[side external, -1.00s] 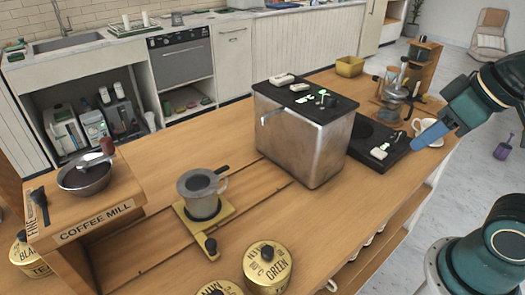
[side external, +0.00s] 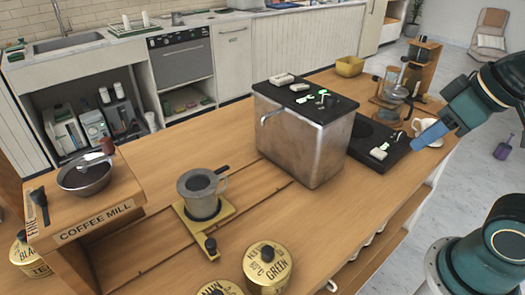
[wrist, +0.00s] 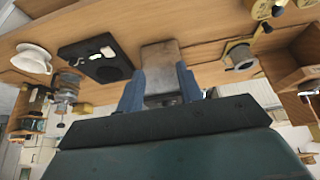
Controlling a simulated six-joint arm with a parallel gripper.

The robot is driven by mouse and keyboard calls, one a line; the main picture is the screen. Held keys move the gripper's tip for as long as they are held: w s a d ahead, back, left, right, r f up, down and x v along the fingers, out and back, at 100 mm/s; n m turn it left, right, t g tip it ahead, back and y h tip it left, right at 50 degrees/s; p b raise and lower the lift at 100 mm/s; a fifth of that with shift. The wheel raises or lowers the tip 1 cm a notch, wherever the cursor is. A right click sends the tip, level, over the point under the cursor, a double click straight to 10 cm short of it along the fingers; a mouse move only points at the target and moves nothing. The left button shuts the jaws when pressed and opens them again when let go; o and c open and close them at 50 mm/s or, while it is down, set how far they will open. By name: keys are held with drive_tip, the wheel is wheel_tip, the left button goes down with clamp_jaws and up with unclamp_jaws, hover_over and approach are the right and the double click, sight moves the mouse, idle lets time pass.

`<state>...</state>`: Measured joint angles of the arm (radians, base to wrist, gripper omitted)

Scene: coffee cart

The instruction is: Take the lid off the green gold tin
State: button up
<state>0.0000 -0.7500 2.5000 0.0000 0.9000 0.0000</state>
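The green gold tin (side external: 268,272) stands at the front of the wooden counter, labelled GREEN. Its gold lid (side external: 258,249) with a black knob is on it. At the top right edge of the wrist view, a gold tin (wrist: 262,9) is partly cut off; its label cannot be read. My gripper (side external: 430,132) is at the right of the side view, above the right end of the counter and far from the tin. In the wrist view its two blue fingers (wrist: 159,84) are apart with nothing held between them.
A steel box (side external: 305,135) stands mid-counter, between my gripper and the tin. A black plate (side external: 378,146), a white cup (side external: 428,130) and glassware (side external: 393,90) are near my gripper. A metal cup (side external: 203,193) on a stand and another gold tin (side external: 219,288) are left of the green tin.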

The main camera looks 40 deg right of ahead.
drive_tip(key=shift+o, duration=0.2)
drive_tip(key=o, duration=1.4)
drive_tip(key=shift+c, duration=0.2)
drive_tip(key=w+a+r+n+g+y, duration=0.1)
drive_tip(key=w+a+n+g, duration=0.2)
drive_tip(key=w+a+n, duration=0.7)
drive_tip(key=a+f+n+g+h, duration=0.1)
drive_tip(key=a+f+n, duration=0.4)
drive_tip(key=a+n, duration=0.6)
drive_tip(key=a+g, duration=0.1)
drive_tip(key=a, duration=0.6)
drive_tip(key=shift+s+n+g, duration=0.25)
drive_tip(key=shift+n+g, duration=0.05)
drive_tip(key=shift+n, duration=0.1)
drive_tip(key=shift+f, duration=0.2)
